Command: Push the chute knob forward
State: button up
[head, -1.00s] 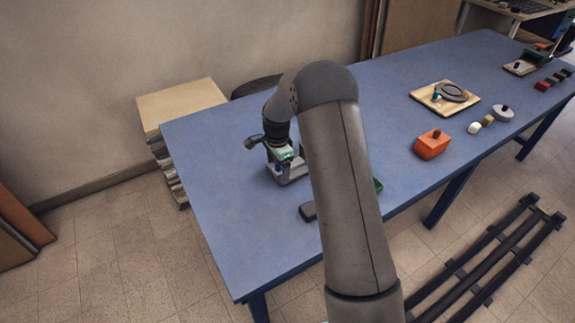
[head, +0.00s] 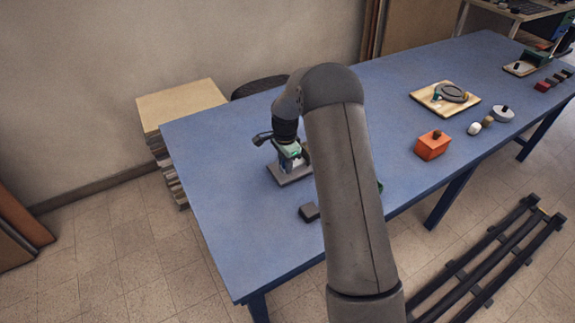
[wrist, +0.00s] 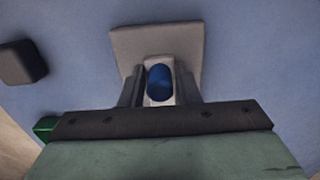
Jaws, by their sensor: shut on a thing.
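The chute device has a flat grey base (head: 292,174) on the blue table, and its base also shows in the wrist view (wrist: 155,42). A blue rounded piece (wrist: 160,83), which looks like the chute knob, sits in a light grey upright part of it. My gripper (wrist: 160,90) has one dark finger on each side of this part and is shut on it. In the head view my gripper (head: 292,158) is right over the base. Exact finger contact is partly hidden behind the gripper's dark bar.
A dark block (head: 309,212) lies close to the base, and a green thing is mostly hidden behind my arm. An orange box (head: 432,146), a wooden board (head: 423,97) and small pieces lie farther right. The left part of the blue table (head: 222,190) is clear.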

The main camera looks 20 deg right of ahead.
aim_at(298, 162)
jog(key=shift+w+d, duration=0.2)
jog(key=shift+d, duration=0.55)
jog(key=shift+w+d, duration=0.25)
jog(key=shift+d, duration=0.5)
jog(key=shift+w+d, duration=0.2)
jog(key=shift+d, duration=0.55)
jog(key=o, duration=1.5)
jog(key=shift+r, duration=0.1)
jog(key=shift+r+p, duration=1.5)
jog(key=shift+r, duration=1.95)
